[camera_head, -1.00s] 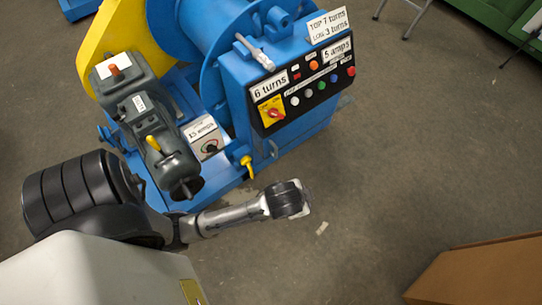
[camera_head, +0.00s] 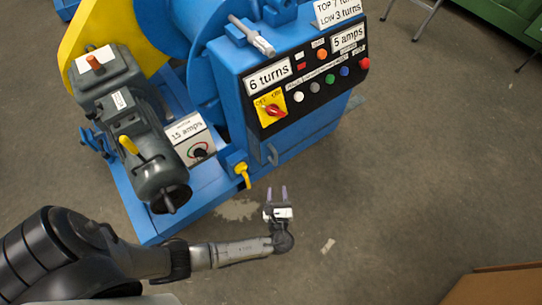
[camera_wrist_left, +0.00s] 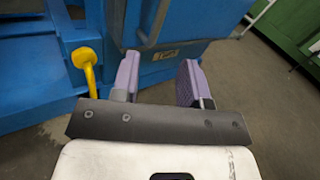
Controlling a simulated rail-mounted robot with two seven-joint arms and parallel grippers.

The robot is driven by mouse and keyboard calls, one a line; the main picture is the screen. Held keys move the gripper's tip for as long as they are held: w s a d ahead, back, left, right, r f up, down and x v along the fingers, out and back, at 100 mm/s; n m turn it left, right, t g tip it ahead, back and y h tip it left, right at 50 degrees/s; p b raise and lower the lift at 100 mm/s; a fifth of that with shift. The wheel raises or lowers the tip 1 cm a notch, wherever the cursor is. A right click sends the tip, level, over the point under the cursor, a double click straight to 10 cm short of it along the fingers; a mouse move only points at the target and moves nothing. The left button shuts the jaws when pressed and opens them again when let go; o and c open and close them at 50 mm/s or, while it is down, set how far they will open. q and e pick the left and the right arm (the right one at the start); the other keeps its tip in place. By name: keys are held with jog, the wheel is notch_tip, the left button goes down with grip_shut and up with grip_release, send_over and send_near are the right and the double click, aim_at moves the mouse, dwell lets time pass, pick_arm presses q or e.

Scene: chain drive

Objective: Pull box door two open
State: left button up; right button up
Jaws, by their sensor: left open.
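The blue control box (camera_head: 240,75) stands on the blue machine. A small blue handle (camera_head: 272,154) sits low on its front face; the door edges are hard to make out, and I cannot tell which door is two. In the left wrist view the handle (camera_wrist_left: 156,22) is ahead, above a small yellow label (camera_wrist_left: 166,54). My left gripper (camera_head: 277,191) is open and empty, its two purple fingers pointing at the box's lower front. In the left wrist view the gripper (camera_wrist_left: 158,78) is short of the handle, apart from it. My right gripper is not in view.
A yellow hook-shaped part (camera_head: 242,171) sticks out left of the handle and also shows in the left wrist view (camera_wrist_left: 85,62). A grey motor (camera_head: 135,130) stands at left. A brown box (camera_head: 500,285) is at bottom right.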

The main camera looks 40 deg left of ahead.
aim_at(275, 160)
pick_arm(q)
jog(key=shift+m, duration=0.7)
jog(key=b+x, duration=0.4)
jog(key=x, duration=0.8)
jog(key=shift+w+a+f+b, duration=0.1)
jog(key=shift+w+f+b, duration=0.1)
jog(key=shift+b, duration=0.1)
jog(key=shift+w+a+r, duration=0.1)
jog(key=shift+w+a, duration=0.3)
jog(key=shift+a, duration=0.1)
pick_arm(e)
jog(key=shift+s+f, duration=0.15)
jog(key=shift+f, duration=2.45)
pick_arm(q)
jog(key=shift+c, duration=0.2)
grip_shut()
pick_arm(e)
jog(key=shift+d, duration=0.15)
